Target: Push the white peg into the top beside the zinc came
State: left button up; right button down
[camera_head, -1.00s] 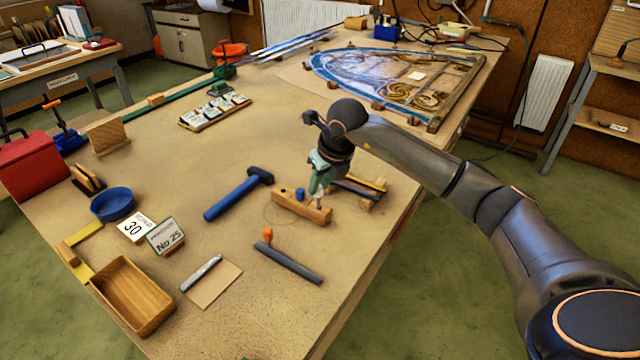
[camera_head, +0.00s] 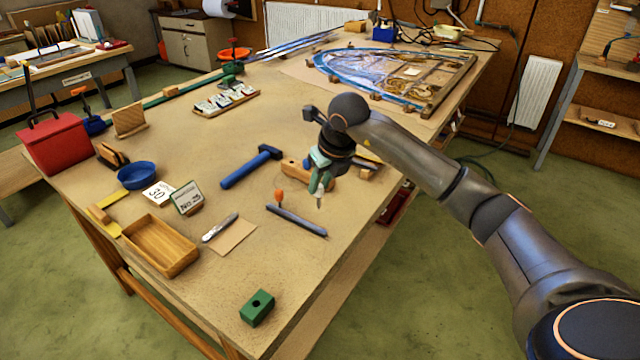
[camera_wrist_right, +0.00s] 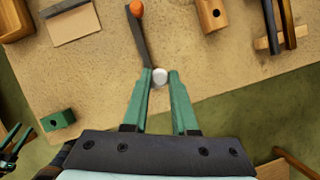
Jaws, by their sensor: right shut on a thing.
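My right gripper (camera_head: 319,186) is shut on the white peg (camera_head: 320,203) and holds it point down, seemingly above the bench top (camera_head: 260,262). In the right wrist view the peg's pale round head (camera_wrist_right: 160,75) shows between the green fingertips (camera_wrist_right: 160,80). The dark grey bar, likely the zinc came (camera_head: 297,220), lies just nearer the camera than the peg. It also shows in the right wrist view (camera_wrist_right: 138,40). An orange-headed peg (camera_head: 279,195) stands at the bar's left end. A green shape at the wrist view's lower left may be my left gripper (camera_wrist_right: 12,142); its jaws are unclear.
A wooden block (camera_head: 292,170) is partly behind my right gripper. A blue-handled hammer (camera_head: 245,170) lies left of it. A green block with a hole (camera_head: 258,308) sits near the front edge. A wooden tray (camera_head: 160,246) is at left; the leaded panel (camera_head: 390,72) lies far back.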

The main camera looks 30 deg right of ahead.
dwell(0.4)
jog(key=shift+f+b, duration=2.05)
jog(key=shift+f, duration=0.8)
jog(key=shift+s+f+b, duration=0.1)
jog(key=shift+f+b, duration=0.45)
jog(key=shift+f, duration=0.3)
jog(key=c, duration=0.6)
grip_release()
jog(key=shift+c, duration=0.2)
jog(key=v, duration=1.2)
jog(key=shift+r+b, duration=0.3)
jog(key=shift+r, duration=0.05)
